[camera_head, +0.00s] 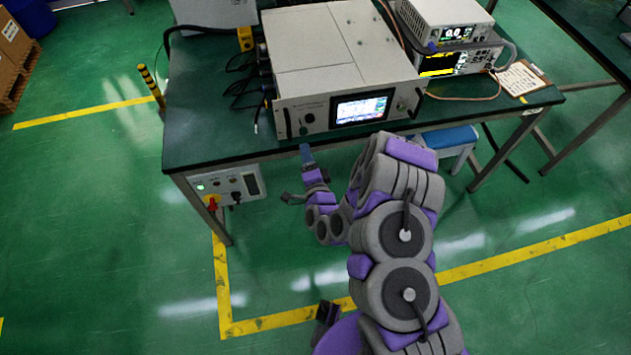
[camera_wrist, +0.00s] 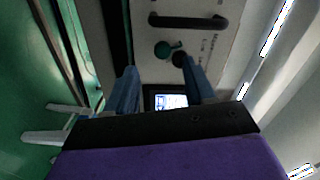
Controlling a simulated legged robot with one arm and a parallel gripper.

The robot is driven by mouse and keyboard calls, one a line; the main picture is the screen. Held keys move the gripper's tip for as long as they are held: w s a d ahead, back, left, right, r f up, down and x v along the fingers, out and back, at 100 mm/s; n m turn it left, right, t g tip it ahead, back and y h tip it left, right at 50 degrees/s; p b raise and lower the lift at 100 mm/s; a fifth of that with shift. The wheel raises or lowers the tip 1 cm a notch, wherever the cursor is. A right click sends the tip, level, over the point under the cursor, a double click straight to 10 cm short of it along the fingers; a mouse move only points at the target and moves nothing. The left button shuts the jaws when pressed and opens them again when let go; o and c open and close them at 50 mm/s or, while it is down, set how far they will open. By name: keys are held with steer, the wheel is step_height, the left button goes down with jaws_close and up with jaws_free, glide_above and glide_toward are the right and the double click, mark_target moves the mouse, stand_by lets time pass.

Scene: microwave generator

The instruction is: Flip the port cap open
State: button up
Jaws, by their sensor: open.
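The generator's front panel (camera_head: 345,112) faces my arm, and a dark round port (camera_head: 308,118) shows at its left end. In the wrist view a teal round piece (camera_wrist: 166,48) and a smaller black round piece (camera_wrist: 180,59) sit side by side on the panel. I cannot tell which of them is the port cap or how far it is turned. My gripper (camera_head: 305,152) is just in front of and below the panel's left end. In the wrist view its two blue fingers (camera_wrist: 157,68) are apart, with nothing held. The right fingertip overlaps the black piece's edge; contact is unclear.
A black handle (camera_wrist: 188,21) stands out beside the port. The panel's lit screen (camera_head: 361,108) lies to the right of the port. Loose black cables (camera_head: 240,88) lie left of the generator.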

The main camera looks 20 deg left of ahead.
steer(key=p+v, duration=0.3)
steer(key=v, duration=0.7)
steer(key=shift+d, duration=0.1)
stand_by(0.3)
